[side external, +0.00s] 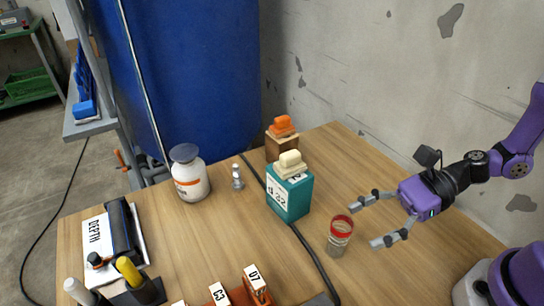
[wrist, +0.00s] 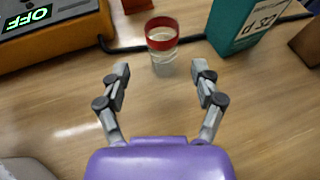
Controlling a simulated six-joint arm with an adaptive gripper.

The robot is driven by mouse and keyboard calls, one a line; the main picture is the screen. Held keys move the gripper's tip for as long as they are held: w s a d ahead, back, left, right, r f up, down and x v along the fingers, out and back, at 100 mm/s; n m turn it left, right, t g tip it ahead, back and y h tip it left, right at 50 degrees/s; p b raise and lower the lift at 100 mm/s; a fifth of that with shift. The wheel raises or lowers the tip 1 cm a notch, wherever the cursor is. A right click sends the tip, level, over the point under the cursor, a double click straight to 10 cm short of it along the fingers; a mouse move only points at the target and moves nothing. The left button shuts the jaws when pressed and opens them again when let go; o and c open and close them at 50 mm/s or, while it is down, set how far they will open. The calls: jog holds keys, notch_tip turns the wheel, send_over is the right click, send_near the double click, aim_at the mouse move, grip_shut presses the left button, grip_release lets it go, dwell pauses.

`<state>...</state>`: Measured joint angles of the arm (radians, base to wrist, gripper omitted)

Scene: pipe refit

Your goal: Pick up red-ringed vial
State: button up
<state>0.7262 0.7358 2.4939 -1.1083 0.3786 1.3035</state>
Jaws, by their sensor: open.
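The red-ringed vial (side external: 339,236) is a clear glass cylinder with a red band at its top. It stands upright on the wooden table, and in the wrist view it shows at the top centre (wrist: 162,46). My gripper (side external: 366,222) is open and empty, to the right of the vial in the side view. In the wrist view my fingertips (wrist: 160,75) are apart, with the vial beyond them and lined up with the gap between them. The fingers do not appear to touch it.
A teal box (side external: 290,192) with a cream block on top stands near the vial. A black cable (side external: 314,258) runs beside the vial. An orange device reading OFF (wrist: 50,25) is at upper left in the wrist view. A white jar (side external: 190,180) stands farther left.

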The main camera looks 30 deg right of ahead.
aim_at(339, 236)
jog(key=x, duration=0.6)
jog(key=shift+w+d+f, duration=0.1)
jog(key=shift+d, duration=0.05)
jog(key=c, duration=1.2)
